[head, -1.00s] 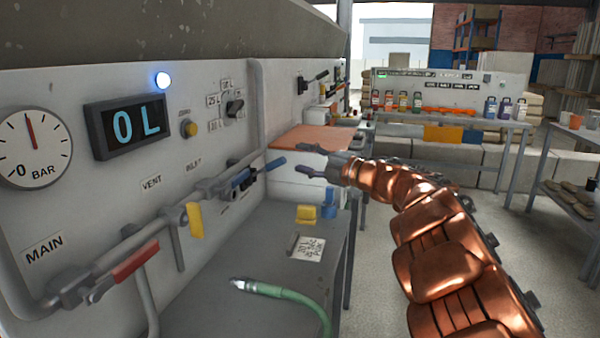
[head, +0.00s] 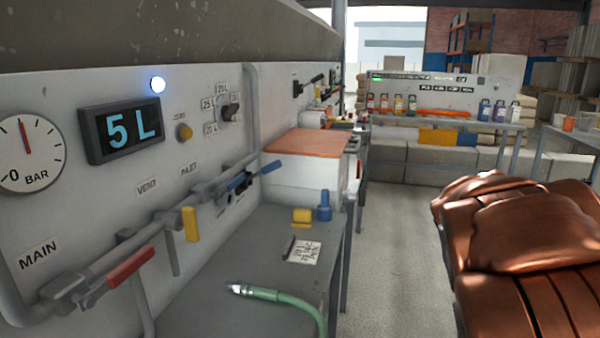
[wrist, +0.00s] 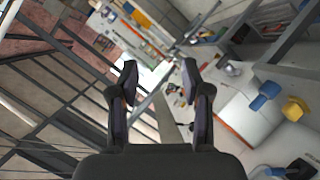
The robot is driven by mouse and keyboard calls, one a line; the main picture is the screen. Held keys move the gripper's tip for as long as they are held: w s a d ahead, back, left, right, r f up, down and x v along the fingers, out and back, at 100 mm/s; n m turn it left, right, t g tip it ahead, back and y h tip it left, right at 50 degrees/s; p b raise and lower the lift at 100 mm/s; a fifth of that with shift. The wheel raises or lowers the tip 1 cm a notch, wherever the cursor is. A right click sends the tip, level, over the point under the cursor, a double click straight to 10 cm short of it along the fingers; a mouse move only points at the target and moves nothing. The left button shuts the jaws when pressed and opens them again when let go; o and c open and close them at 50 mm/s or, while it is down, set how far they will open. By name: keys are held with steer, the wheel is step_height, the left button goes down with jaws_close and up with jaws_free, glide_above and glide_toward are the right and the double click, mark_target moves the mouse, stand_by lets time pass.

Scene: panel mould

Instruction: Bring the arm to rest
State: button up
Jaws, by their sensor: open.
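My gripper (wrist: 160,85) shows in the wrist view with its two fingers apart and nothing between them. The wall panel (head: 60,195) on the left carries a display (head: 122,128) reading 5 L, a gauge (head: 28,152) marked BAR, a red-handled lever (head: 130,267), a yellow-handled lever (head: 191,224) and a blue-handled lever (head: 271,167). A blue light (head: 158,85) glows above the display.
A grey bench (head: 215,290) below the panel holds a green hose (head: 285,298), a white card (head: 302,251), a yellow piece (head: 301,215) and a blue piece (head: 324,207). A bench with bottles (head: 484,110) stands at the back. The floor (head: 395,260) between is clear.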

steer(key=s+a+f+m+g+y, duration=0.1)
steer(key=s+a+f+g, duration=0.2)
steer(key=s+f, duration=0.45)
steer(key=s+a+f+m+g+y, duration=0.25)
steer(key=s+f, duration=0.25)
steer(key=s, duration=0.5)
steer(key=s+a+f+g, duration=0.35)
steer(key=s+f, duration=0.25)
steer(key=s, duration=0.3)
steer(key=s+a+f+g+y, duration=0.1)
steer(key=s+a+f+g, duration=0.2)
steer(key=s, duration=0.5)
steer(key=s+a+g+y, duration=0.25)
steer(key=s+a, duration=0.25)
steer(key=s, duration=0.3)
step_height(320, 180, up, 16)
steer(key=w+t+p, duration=0.1)
steer(key=p, duration=1.4)
steer(key=shift+w+h, duration=0.2)
steer(key=shift+h, duration=0.1)
